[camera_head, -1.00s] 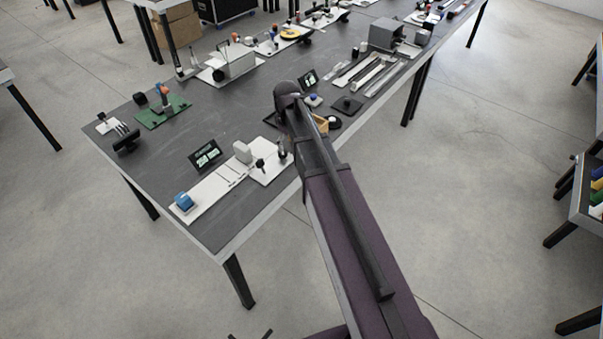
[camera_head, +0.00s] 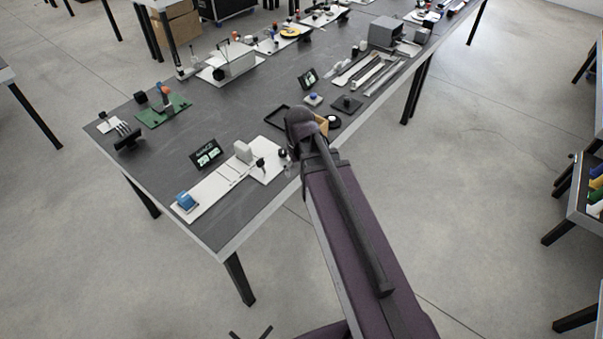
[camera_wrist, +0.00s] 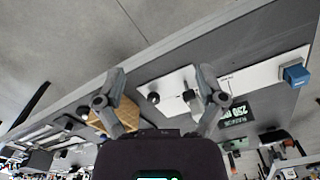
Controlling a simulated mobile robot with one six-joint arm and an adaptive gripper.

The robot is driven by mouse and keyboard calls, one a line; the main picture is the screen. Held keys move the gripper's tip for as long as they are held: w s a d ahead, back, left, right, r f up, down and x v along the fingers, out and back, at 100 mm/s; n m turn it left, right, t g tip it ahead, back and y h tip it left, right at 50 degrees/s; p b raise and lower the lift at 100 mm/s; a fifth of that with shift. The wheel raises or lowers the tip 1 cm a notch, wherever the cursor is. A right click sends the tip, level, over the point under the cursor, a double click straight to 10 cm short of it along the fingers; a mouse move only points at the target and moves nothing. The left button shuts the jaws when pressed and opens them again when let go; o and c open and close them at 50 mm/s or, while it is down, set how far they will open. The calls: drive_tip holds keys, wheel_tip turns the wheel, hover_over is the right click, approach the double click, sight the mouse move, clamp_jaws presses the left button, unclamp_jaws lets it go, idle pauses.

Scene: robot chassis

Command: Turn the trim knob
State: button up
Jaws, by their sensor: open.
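A white plate (camera_head: 215,187) lies along the near left edge of the table. A dark round knob (camera_head: 282,154) stands at its right end, and a second small black knob or lever (camera_head: 260,163) stands beside it; I cannot tell for sure which is the trim knob. In the wrist view the dark knob (camera_wrist: 153,98) lies between and beyond the spread fingers, and the plate (camera_wrist: 262,75) runs right. My gripper (camera_wrist: 160,72) is open, with nothing between its fingers. My arm hides it in the head view.
A blue block (camera_head: 186,201) and a pale upright block (camera_head: 243,151) are on the plate. A lit display (camera_head: 206,154) stands behind it. A wooden box (camera_wrist: 103,122) is near the left finger.

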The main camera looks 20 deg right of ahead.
drive_tip(key=shift+s+r+m, duration=0.15)
drive_tip(key=shift+s+m, duration=0.25)
drive_tip(key=shift+s, duration=0.8)
drive_tip(key=shift+s+a+m, duration=0.1)
drive_tip(key=shift+s+m, duration=0.3)
drive_tip(key=shift+s, duration=0.7)
idle(2.0)
